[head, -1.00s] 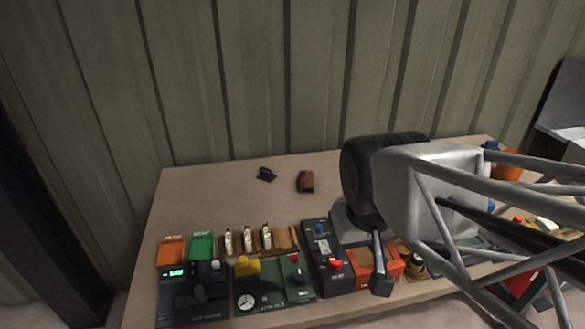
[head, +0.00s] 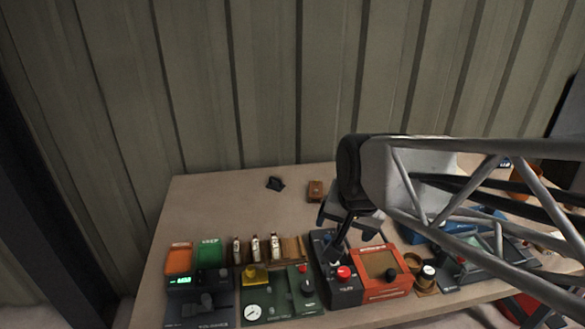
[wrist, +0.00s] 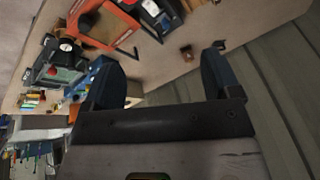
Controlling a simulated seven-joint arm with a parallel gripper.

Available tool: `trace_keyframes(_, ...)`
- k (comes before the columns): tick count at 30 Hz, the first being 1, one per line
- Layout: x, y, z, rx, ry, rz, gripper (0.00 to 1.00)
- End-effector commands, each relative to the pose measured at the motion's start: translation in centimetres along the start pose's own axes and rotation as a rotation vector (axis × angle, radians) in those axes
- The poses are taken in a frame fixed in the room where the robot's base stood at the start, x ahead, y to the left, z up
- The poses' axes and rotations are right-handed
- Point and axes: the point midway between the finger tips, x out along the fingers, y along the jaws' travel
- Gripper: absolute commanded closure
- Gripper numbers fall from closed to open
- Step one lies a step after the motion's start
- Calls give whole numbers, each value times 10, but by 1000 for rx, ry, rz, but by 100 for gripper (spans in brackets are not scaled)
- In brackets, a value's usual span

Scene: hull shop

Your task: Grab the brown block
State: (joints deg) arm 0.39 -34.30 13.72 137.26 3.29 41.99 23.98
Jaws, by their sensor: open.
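The brown block (head: 316,190) lies on the table toward the back, just left of my arm in the head view. It is small, with a darker top part. In the wrist view the brown block (wrist: 187,52) shows beyond the fingertips, nearer the right finger, with nothing touching it. My gripper (head: 353,232) is above the table, to the right of and nearer than the block in the head view. In the wrist view my gripper (wrist: 162,72) has its two dark blue fingers wide apart, with nothing between them.
Along the front stand a green panel (head: 275,308), an orange-framed box (head: 380,265), trays and several small bottles. A ribbed wall (head: 265,80) rises behind the table. The table's back left is clear.

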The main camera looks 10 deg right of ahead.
Motion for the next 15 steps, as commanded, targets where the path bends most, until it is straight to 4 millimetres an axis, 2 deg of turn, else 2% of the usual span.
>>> trace_keyframes(6,34,-28,-50,343,73,-80,17)
trace_keyframes(15,87,-58,-113,823,145,-218,17)
